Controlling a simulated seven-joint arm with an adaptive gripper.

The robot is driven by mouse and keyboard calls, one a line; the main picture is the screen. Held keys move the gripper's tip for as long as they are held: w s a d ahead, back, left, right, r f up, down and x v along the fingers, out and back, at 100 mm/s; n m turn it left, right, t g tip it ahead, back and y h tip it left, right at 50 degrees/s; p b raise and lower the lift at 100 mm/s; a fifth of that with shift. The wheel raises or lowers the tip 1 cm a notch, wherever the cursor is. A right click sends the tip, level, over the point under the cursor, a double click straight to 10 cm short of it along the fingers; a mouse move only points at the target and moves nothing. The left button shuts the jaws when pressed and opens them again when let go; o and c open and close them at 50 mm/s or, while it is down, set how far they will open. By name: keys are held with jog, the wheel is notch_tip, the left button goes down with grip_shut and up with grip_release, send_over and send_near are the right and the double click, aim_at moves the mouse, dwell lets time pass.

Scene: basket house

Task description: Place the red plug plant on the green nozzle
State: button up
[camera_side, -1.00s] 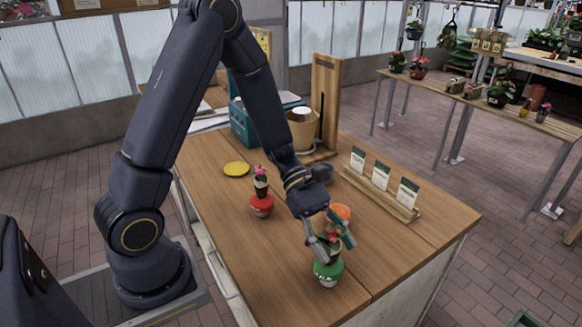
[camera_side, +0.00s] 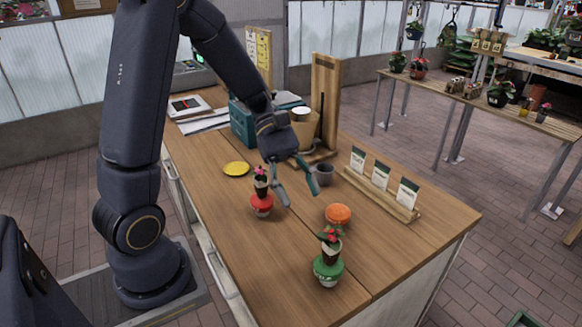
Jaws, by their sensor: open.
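The red plug plant (camera_side: 330,248), with red flowers and a dark plug, stands roughly upright on the green nozzle (camera_side: 328,270) near the table's front. The two appear in contact, though the exact seating is too small to tell. My gripper (camera_side: 299,194) is open and empty, with its fingers pointing down over the middle of the table. It is apart from the red plug plant, farther back and to the left. A second plant with pink flowers (camera_side: 261,184) stands on a red nozzle (camera_side: 262,206) just left of my gripper.
An orange round piece (camera_side: 338,214) sits behind the green nozzle. A grey cup (camera_side: 324,174) stands right by my gripper. A yellow disc (camera_side: 236,169) lies at the left. A card rack (camera_side: 383,192) lines the right side. The front left of the table is clear.

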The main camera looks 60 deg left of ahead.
jog(key=s+a+r+m+t+y, duration=0.1)
jog(key=s+r+m+t+y, duration=0.2)
jog(key=m, duration=0.5)
jog(key=s+a+r+m+t+y, duration=0.1)
jog(key=s+r+m+t+y, duration=0.2)
jog(key=s+r+m+y, duration=0.2)
jog(key=m+y, duration=0.2)
jog(key=m, duration=0.1)
jog(key=shift+s+a+y, duration=0.2)
jog(key=shift+s+y, duration=0.15)
jog(key=shift+y, duration=0.05)
